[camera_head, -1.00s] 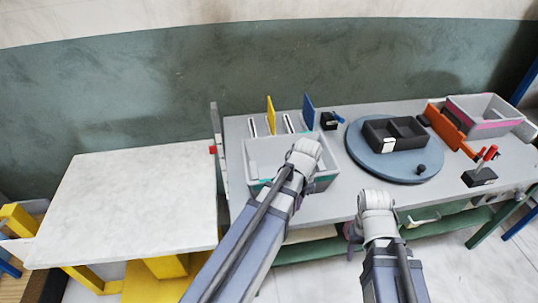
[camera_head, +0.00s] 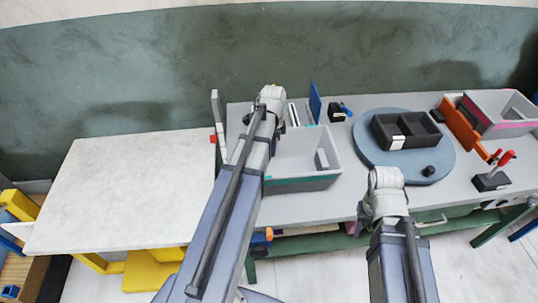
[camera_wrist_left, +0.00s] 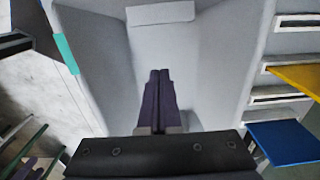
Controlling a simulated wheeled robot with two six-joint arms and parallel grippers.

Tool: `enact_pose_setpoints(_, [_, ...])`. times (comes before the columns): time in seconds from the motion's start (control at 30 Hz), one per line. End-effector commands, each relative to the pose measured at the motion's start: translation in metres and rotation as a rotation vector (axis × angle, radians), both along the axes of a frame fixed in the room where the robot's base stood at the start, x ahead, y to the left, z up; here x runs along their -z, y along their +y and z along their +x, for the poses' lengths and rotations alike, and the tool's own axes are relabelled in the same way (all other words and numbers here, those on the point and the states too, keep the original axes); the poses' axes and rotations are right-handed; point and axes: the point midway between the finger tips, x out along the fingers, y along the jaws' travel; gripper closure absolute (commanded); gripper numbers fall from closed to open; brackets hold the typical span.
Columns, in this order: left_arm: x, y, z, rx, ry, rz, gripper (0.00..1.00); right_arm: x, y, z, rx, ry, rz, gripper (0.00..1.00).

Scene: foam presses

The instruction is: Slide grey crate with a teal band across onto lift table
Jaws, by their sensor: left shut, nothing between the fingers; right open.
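The grey crate (camera_head: 300,184) with a teal band stands on the workbench, partly hidden behind my left arm. A small grey block (camera_head: 322,158) is inside it. The wrist view shows the crate's inner wall (camera_wrist_left: 205,60) and the teal band (camera_wrist_left: 66,54). My left gripper (camera_head: 272,103) is at the crate's back left; its shut, empty fingers (camera_wrist_left: 160,74) appear against the crate's interior. I cannot tell whether they touch it. The white-topped lift table (camera_head: 130,190) is left of the bench. My right gripper (camera_head: 366,212) is open and empty at the bench's front edge.
A grey post (camera_head: 217,118) and a red piece (camera_head: 213,139) are at the bench's left end. Slots with a blue panel (camera_head: 315,102) and yellow panel (camera_wrist_left: 300,78) are behind the crate. A turntable (camera_head: 440,160) carries a black tray (camera_head: 405,130). The lift table top is clear.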

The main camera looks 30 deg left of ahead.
Motion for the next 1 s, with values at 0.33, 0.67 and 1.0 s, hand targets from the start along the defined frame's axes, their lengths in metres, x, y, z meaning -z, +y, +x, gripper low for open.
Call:
enact_pose_setpoints(0.33, [0.043, 0.0, 0.0, -0.001, 0.0, 0.0, 1.0, 0.043, 0.0, 0.0, 0.0, 0.0, 0.0, 0.5])
enact_pose_setpoints(0.67, [0.09, 0.0, 0.0, -0.001, 0.0, 0.0, 1.0, 0.09, 0.0, 0.0, 0.0, 0.0, 0.0, 0.5])
enact_pose_setpoints(1.0, [0.095, 0.029, -0.021, -0.003, 0.0, 0.0, 1.0, 0.095, 0.0, 0.0, 0.0, 0.0, 0.0, 0.5])
